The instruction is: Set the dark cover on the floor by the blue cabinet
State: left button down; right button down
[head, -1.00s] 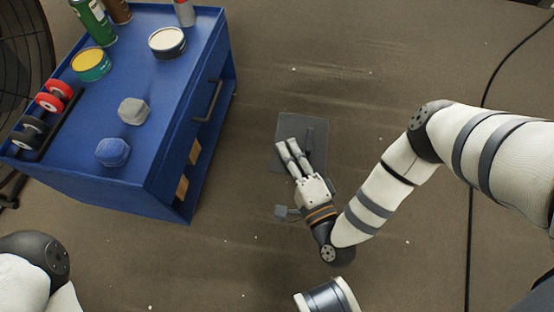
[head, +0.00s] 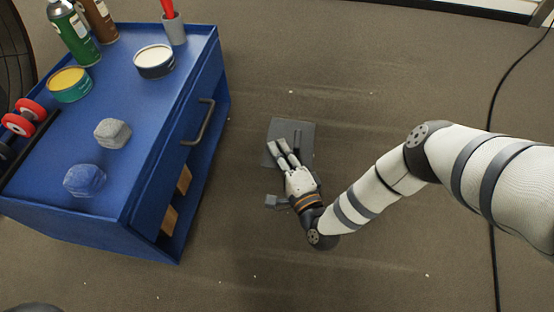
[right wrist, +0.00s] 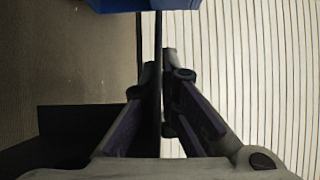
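The dark cover (head: 306,151) is a flat grey, roughly square plate with a raised darker strip, seen from above to the right of the blue cabinet (head: 145,90). My right gripper (head: 283,150) reaches over its left part. In the right wrist view, a thin dark upright edge (right wrist: 158,45) stands between the fingers of the right gripper (right wrist: 160,75), which look closed on it. It seems to be part of the cover. I cannot tell whether the cover touches the floor. My left gripper is out of view.
The cabinet top holds cans, an open tin (head: 154,62), a yellow-topped tin (head: 69,84) and two lumps, grey (head: 112,133) and blue (head: 84,180). The cabinet has a side handle (head: 199,122). Floor (head: 340,55) around the cover is clear. A black cable (head: 492,200) runs at right.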

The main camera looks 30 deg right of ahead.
jog(key=shift+w+f, duration=0.25)
jog(key=shift+f, duration=0.05)
jog(key=shift+w+d+f+b, duration=0.1)
jog(key=shift+w+f+b, duration=0.05)
jog(key=shift+f+b, duration=0.6)
jog(key=shift+w+f+b, duration=0.1)
jog(key=shift+f+b, duration=0.3)
jog(key=shift+f, duration=0.65)
jog(key=c, duration=2.2)
grip_release()
jog(key=shift+f, duration=0.1)
jog(key=shift+c, duration=0.2)
jog(key=o, duration=0.4)
jog(key=shift+o, duration=0.2)
